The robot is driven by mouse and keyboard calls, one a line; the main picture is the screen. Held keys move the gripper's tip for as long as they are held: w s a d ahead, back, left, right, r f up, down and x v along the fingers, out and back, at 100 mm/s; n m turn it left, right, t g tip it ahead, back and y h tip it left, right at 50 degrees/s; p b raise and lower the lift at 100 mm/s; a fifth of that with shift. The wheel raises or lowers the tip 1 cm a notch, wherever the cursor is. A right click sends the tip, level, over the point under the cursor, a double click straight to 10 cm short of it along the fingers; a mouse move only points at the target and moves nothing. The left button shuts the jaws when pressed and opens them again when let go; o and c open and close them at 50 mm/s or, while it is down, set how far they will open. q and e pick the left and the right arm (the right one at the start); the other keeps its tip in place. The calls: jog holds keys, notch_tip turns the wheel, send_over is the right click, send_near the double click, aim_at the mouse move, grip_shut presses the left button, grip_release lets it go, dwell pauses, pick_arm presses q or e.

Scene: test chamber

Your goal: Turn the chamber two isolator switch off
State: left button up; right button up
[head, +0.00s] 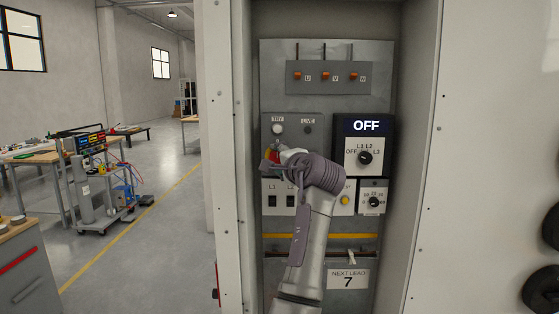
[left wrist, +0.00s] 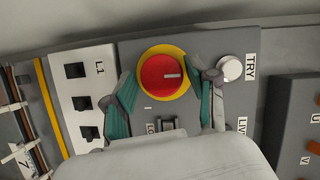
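My left gripper (left wrist: 168,80) is open, with one teal-padded finger on each side of the switch. Gaps show between fingers and knob; whether either touches the yellow ring I cannot tell. In the head view the left gripper (head: 277,160) reaches into the cabinet. My right gripper is not in view.
A white TRY button (left wrist: 231,68) is close beside one fingertip. Black rocker switches (left wrist: 80,102) lie on the other side. A display reading OFF (head: 366,125) stands above a rotary selector (head: 365,157). The cabinet's side wall (head: 420,160) bounds the right.

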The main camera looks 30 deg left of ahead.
pick_arm(q)
jog(key=shift+o, duration=0.4)
jog(key=shift+r, duration=0.1)
jog(key=v, duration=1.2)
